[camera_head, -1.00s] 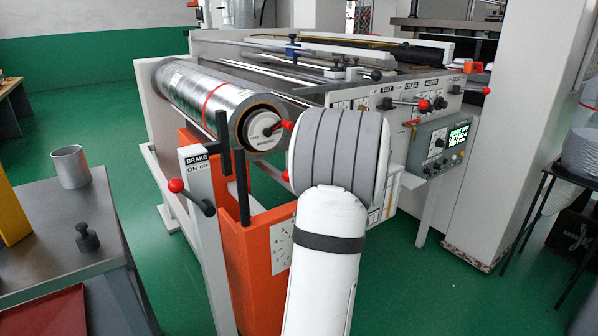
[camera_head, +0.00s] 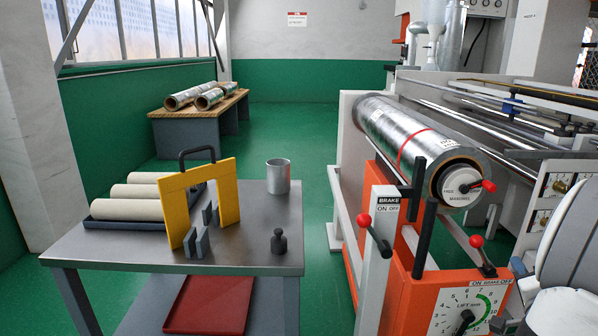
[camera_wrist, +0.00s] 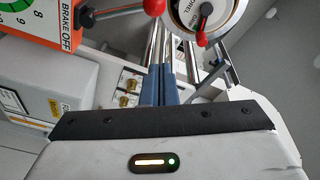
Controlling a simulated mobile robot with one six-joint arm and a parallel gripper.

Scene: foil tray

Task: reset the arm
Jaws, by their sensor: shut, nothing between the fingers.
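My arm (camera_head: 572,245) shows in the head view only as white and grey links at the lower right edge. My gripper (camera_wrist: 165,72) shows in the wrist view as two blue-grey fingers close together beyond the black bar of its body. It is shut and empty. In that view the fingers point toward the machine's lift panel and roll end, with no visible contact. The fingers are not clear in the head view.
The orange machine stand (camera_head: 390,275), brake lever (camera_head: 375,235) and foil roll (camera_head: 410,140) are close to my arm. A grey table (camera_head: 240,235) at left holds a yellow frame (camera_head: 228,190), a metal cup (camera_head: 278,178) and a small weight (camera_head: 279,242). Green floor lies between.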

